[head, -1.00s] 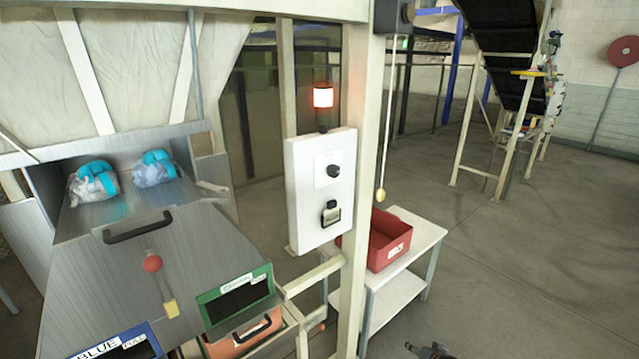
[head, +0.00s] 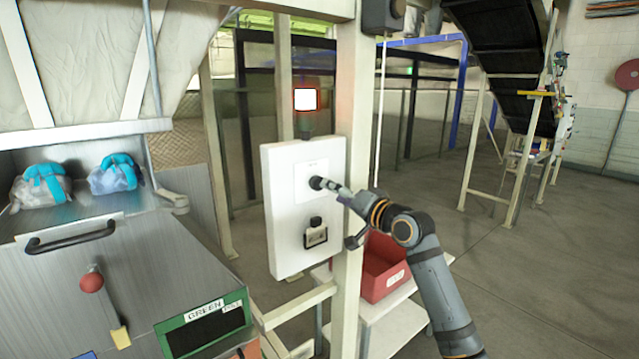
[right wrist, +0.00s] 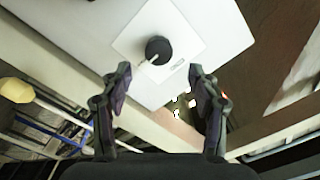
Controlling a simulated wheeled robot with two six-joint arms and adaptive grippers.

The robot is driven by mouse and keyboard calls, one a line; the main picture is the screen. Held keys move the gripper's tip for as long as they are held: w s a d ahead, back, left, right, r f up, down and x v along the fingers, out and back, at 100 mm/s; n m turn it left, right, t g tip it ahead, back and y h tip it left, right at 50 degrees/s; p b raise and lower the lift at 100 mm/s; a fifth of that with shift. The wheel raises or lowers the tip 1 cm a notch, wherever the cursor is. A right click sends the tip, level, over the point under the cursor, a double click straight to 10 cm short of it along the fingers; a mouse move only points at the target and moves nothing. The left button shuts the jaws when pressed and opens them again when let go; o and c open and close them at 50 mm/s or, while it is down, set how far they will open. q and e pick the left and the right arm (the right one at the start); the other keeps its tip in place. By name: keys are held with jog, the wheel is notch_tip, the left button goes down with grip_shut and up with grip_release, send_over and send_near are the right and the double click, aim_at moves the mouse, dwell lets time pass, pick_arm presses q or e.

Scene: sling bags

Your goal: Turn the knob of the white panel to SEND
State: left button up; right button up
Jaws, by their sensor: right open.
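The white panel (head: 285,235) hangs on a cream post, with a square plate around its round black knob (head: 316,182). In the right wrist view the knob (right wrist: 158,50) lies ahead of and between the fingertips. Its pale pointer mark points to the picture's lower left, and small lettering on the plate is too blurred to read. My right gripper (head: 332,187) is at the knob in the head view. In the right wrist view its two fingers (right wrist: 160,74) are spread apart with nothing between them. My left gripper is not in view.
A black-framed switch (head: 316,233) sits lower on the panel. A lit beacon (head: 306,99) stands above it. The cream post (head: 351,110) is just right of the panel. A red bin (head: 382,275) stands on a white table behind my right arm. A metal chute with bags is at left.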

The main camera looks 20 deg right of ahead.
aim_at(317, 183)
jog(key=p+x, duration=0.1)
jog(key=x, duration=0.5)
jog(key=shift+w+p, duration=0.35)
jog(key=shift+w, duration=0.05)
jog(key=shift+f, duration=0.1)
jog(key=c, duration=1.2)
